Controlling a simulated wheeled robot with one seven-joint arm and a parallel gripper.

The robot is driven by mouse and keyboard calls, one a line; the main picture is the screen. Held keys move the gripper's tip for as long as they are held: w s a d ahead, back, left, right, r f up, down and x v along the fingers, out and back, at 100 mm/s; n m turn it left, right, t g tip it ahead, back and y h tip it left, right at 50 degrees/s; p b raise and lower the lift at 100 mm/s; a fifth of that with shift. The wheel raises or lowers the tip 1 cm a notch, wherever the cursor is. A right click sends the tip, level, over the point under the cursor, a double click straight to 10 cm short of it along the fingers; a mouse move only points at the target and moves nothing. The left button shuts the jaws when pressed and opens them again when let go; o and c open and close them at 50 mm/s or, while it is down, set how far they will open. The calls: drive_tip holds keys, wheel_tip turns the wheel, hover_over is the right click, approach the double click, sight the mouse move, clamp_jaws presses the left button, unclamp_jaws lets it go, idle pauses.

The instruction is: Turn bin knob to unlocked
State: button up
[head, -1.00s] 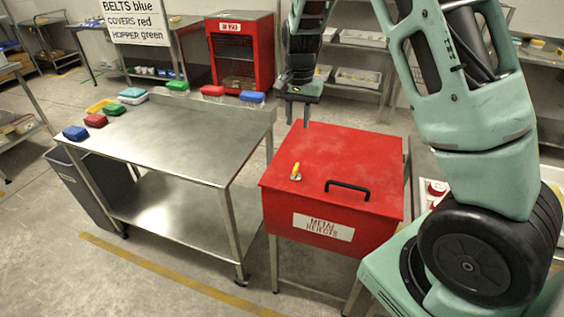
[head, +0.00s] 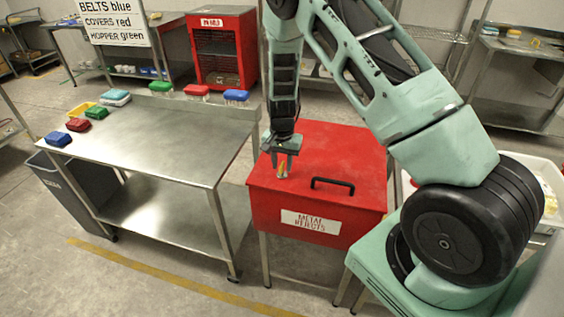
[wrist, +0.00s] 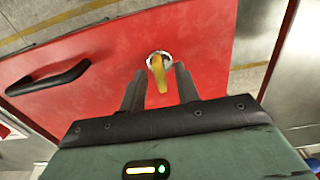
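The yellow knob (head: 283,169) sits on the lid of the red metal rejects bin (head: 340,155), left of the black handle (head: 333,184). In the wrist view the knob (wrist: 158,72) has a silver round base, and its yellow lever points toward my gripper. My gripper (head: 283,172) points down over the knob. In the wrist view my gripper (wrist: 160,85) is open, with one finger on each side of the lever and a visible gap on both sides. I cannot tell the exact height of the fingertips above the lid.
A steel table (head: 165,140) stands left of the bin, with several coloured boxes along its far and left edges. A red cabinet (head: 222,50) stands behind. The black handle (wrist: 48,78) rises from the lid near the knob.

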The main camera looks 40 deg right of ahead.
drive_tip(key=shift+f, duration=0.15)
clamp_jaws()
